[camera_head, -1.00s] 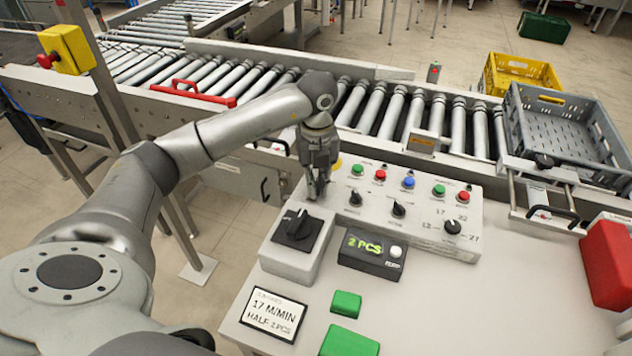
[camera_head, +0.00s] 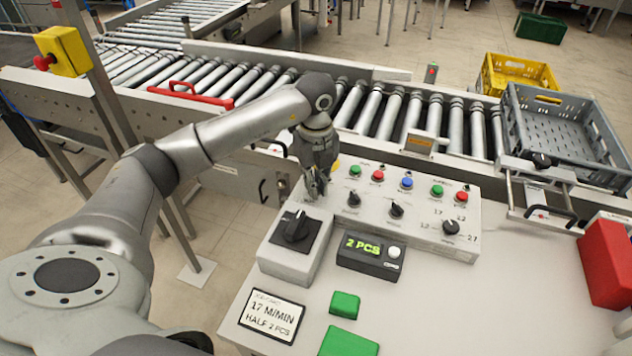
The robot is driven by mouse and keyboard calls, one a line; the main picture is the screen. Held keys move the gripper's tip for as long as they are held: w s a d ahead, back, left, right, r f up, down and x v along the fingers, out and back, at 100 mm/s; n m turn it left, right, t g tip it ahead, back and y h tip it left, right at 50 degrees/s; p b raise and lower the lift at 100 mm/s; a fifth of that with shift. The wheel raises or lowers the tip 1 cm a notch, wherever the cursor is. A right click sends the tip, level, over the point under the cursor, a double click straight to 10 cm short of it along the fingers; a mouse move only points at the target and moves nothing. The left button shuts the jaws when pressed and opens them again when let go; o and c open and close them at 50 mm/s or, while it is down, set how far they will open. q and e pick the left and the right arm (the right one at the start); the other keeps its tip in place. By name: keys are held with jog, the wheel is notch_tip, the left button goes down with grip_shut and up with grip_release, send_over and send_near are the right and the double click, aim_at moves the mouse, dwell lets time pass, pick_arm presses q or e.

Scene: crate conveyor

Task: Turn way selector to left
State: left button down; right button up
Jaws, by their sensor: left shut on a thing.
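My left gripper (camera_head: 315,193) points down at the left end of the grey control panel (camera_head: 425,235). Its fingers are shut on a small control there, which they hide; by its place in the row of knobs, it appears to be the way selector. I cannot read which way it points. Two black knobs (camera_head: 353,199) (camera_head: 396,210) and a larger dial (camera_head: 450,227) sit to the right on the panel. A big black rotary switch (camera_head: 296,227) on a grey box stands just in front of the gripper, apart from it. My right gripper is not in view.
Several coloured push buttons (camera_head: 406,183) line the panel's back. A display box (camera_head: 371,255) reads 2 PCS. A sign (camera_head: 271,315), green blocks (camera_head: 345,304) and a red block (camera_head: 606,262) are on the table. The roller conveyor (camera_head: 375,110) runs behind, with a grey crate (camera_head: 560,130) at right.

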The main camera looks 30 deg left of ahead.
pick_arm(q)
jog(key=c, duration=1.5)
grip_release()
jog(key=shift+c, duration=0.2)
notch_tip(320, 180, up, 12)
